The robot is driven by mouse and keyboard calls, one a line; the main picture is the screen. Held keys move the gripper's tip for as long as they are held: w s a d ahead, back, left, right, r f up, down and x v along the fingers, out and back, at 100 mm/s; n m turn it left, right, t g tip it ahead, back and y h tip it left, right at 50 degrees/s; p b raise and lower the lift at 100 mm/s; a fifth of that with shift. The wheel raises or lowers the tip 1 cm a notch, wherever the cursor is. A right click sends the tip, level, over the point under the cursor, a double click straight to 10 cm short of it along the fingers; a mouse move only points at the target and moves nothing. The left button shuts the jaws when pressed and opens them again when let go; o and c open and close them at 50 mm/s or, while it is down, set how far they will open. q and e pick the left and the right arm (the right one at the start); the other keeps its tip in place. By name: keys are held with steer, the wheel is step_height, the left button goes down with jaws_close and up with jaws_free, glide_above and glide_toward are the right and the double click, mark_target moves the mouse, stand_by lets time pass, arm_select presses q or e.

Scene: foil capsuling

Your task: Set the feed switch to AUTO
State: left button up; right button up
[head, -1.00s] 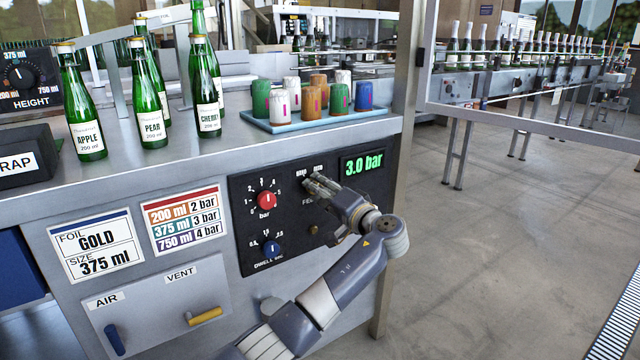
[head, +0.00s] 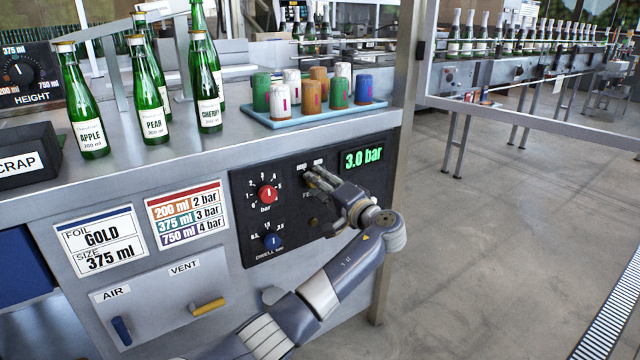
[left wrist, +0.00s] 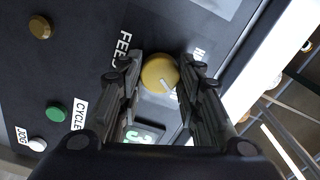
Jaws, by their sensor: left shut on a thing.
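The feed switch is a round gold knob (left wrist: 160,72) with a white pointer line, on the dark control panel. In the left wrist view its pointer slants toward the lower right of the picture. The FEED label (left wrist: 122,48) is beside it. A partly covered label by the right finger is not fully readable. My left gripper (head: 313,177) is shut on the knob, one finger on each side. In the head view, the fingers hide the knob, below two small labels too blurred to read. My right gripper is not in view.
On the panel are a red bar knob (head: 267,194), a blue dwell knob (head: 272,241) and a green 3.0 bar display (head: 363,158). A gold button (left wrist: 40,27) and a green CYCLE button (left wrist: 57,112) are near. Bottles and a tray (head: 300,121) of capsules stand above.

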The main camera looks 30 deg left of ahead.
arm_select(q)
steer(key=o, duration=1.1)
steer(key=v, duration=1.2)
